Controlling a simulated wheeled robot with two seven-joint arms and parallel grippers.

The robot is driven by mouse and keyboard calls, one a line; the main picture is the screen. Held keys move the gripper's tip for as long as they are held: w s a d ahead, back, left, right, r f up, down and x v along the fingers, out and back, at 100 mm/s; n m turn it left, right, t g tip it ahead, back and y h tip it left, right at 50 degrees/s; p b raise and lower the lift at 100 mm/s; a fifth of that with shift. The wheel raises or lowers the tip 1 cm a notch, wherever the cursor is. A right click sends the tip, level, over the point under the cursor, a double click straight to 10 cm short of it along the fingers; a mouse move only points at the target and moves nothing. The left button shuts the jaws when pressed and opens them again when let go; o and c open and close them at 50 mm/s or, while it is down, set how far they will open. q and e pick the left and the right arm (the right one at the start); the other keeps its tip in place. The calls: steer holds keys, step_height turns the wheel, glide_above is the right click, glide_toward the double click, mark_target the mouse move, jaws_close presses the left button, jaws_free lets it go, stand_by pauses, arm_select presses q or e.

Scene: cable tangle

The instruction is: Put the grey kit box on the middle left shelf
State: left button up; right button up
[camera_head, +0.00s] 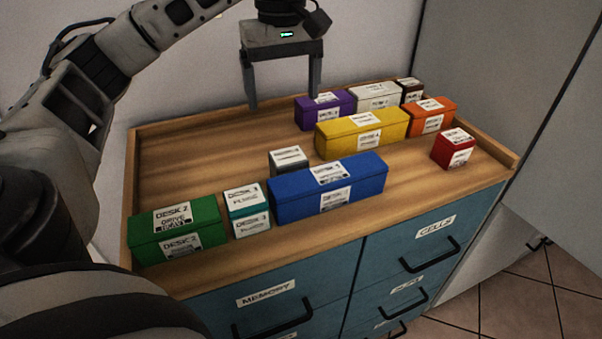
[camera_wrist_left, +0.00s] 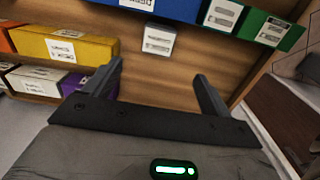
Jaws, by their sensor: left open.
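The grey kit box (camera_head: 289,160) is small, with white labels on its top and side. It stands on the wooden tray top, just behind the blue box's left end. It also shows in the left wrist view (camera_wrist_left: 158,40), ahead of the fingers and roughly between their directions. My left gripper (camera_head: 284,101) points down with its fingers spread and empty. It hangs above the tray's back part, behind the grey box and apart from it. The fingers also show in the wrist view (camera_wrist_left: 157,85). My right gripper is not in view. No shelf is visible.
Around the grey box stand a blue box (camera_head: 330,188), teal box (camera_head: 249,226), green box (camera_head: 175,232) and yellow box (camera_head: 360,134). Purple (camera_head: 324,112), white (camera_head: 374,97), orange (camera_head: 432,117) and red (camera_head: 453,150) boxes stand right. The tray's (camera_head: 190,150) back left is bare.

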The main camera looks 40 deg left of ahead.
mark_target(287, 154)
arm_select(q)
step_height(287, 154, down, 10)
steer(key=shift+f+b, duration=0.15)
steer(key=shift+b, duration=0.85)
steer(key=shift+w+f, duration=0.2)
steer(key=shift+f, duration=2.9)
steer(key=c, duration=1.2)
